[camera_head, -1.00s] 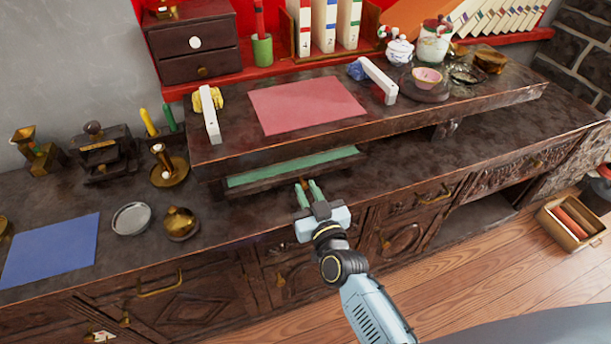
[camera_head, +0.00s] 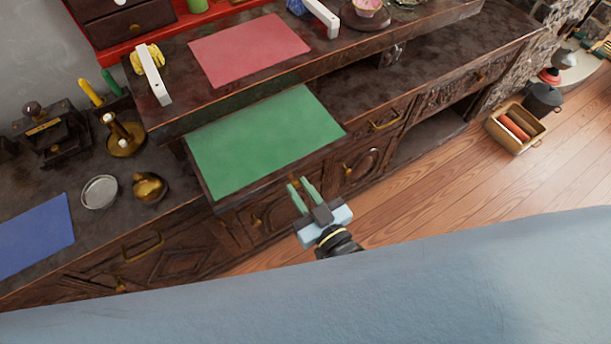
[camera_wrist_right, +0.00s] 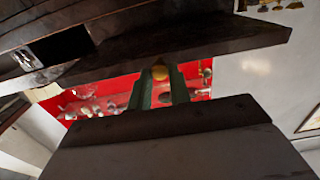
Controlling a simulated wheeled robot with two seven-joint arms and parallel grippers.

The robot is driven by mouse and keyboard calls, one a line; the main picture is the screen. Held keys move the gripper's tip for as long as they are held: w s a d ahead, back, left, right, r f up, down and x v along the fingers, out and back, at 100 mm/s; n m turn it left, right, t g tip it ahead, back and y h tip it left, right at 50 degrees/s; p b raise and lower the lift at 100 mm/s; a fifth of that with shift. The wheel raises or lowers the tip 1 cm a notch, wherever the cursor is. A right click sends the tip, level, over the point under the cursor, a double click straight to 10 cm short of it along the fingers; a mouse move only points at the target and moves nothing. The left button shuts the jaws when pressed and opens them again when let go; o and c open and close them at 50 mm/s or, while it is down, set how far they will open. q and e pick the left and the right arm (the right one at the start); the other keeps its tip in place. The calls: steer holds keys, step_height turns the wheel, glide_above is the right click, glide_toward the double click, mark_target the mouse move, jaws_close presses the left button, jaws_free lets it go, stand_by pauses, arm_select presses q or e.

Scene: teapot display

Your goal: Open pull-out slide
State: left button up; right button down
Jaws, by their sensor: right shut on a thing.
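The pull-out slide (camera_head: 265,145) is a dark wooden board with a green top. It sticks out well past the front of the dark cabinet, under the raised shelf. My right gripper (camera_head: 302,190) is at the slide's front edge, its green fingers shut on the small brass knob. In the right wrist view the knob (camera_wrist_right: 160,71) shows between the fingers (camera_wrist_right: 160,90), below the slide's dark edge (camera_wrist_right: 180,42). My left gripper is not in view.
A pink mat (camera_head: 250,48) lies on the raised shelf. A silver dish (camera_head: 99,192), a brass pot (camera_head: 149,188) and a blue mat (camera_head: 35,235) are on the counter at left. A wooden crate (camera_head: 517,130) stands on the floor at right. Floor in front is clear.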

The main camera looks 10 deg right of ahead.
steer(key=shift+s+d+f, duration=0.1)
steer(key=c, duration=1.6)
jaws_free()
steer(key=shift+c, duration=0.2)
steer(key=o, duration=0.3)
steer(key=shift+s, duration=0.15)
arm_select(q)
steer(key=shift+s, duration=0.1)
arm_select(e)
steer(key=shift+o, duration=0.2)
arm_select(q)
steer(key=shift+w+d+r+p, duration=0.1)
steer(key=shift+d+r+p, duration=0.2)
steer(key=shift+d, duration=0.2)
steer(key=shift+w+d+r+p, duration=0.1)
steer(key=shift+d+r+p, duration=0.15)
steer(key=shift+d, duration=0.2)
arm_select(e)
steer(key=v, duration=1.3)
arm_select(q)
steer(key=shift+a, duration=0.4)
arm_select(e)
steer(key=shift+s, duration=0.1)
